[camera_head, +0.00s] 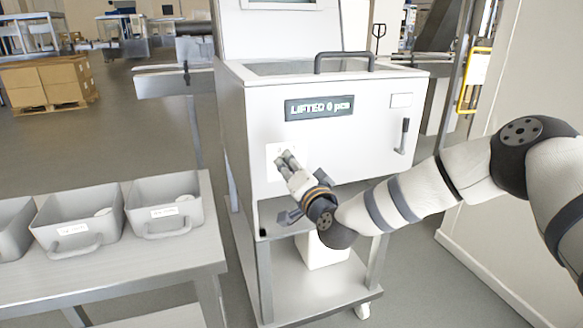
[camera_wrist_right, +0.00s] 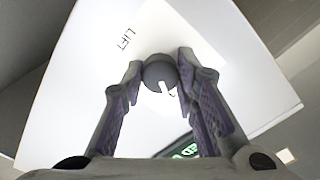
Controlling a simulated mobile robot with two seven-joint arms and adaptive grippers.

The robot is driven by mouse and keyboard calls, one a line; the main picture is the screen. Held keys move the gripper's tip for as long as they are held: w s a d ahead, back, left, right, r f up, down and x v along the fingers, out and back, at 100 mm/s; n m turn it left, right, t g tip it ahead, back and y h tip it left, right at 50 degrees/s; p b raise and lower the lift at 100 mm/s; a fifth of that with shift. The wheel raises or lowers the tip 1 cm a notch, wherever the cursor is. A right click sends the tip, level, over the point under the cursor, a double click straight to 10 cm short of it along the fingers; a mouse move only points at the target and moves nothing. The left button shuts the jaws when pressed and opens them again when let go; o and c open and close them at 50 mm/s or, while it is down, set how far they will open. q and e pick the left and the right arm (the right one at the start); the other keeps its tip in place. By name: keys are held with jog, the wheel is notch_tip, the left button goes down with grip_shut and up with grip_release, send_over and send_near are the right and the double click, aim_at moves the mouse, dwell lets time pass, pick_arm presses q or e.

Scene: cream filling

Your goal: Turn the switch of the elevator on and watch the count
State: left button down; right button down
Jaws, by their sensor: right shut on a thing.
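The elevator (camera_head: 340,140) is a white cabinet on a wheeled stand. Its dark display (camera_head: 319,107) reads "LIFTED 0 pcs". On its front, left of centre, is a white switch plate (camera_head: 273,172). In the right wrist view the round grey switch knob (camera_wrist_right: 161,74) has a white pointer mark, and the word LIFT (camera_wrist_right: 127,40) stands on the plate beside it. My right gripper (camera_head: 283,158) reaches the plate from the front right. In the wrist view its two fingers (camera_wrist_right: 160,85) are closed around the knob's sides. My left gripper is not in view.
A metal table (camera_head: 120,262) at the left holds several grey bins (camera_head: 165,205) with labels and handles. The cabinet has a black top handle (camera_head: 344,57) and a lever (camera_head: 403,137) at its right. A wall (camera_head: 510,250) bounds the right side. Stacked cardboard boxes (camera_head: 48,82) stand far back.

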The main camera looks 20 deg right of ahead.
jog(key=c, duration=1.2)
grip_release()
jog(key=shift+c, duration=0.2)
jog(key=s, duration=1.2)
jog(key=shift+d, duration=0.2)
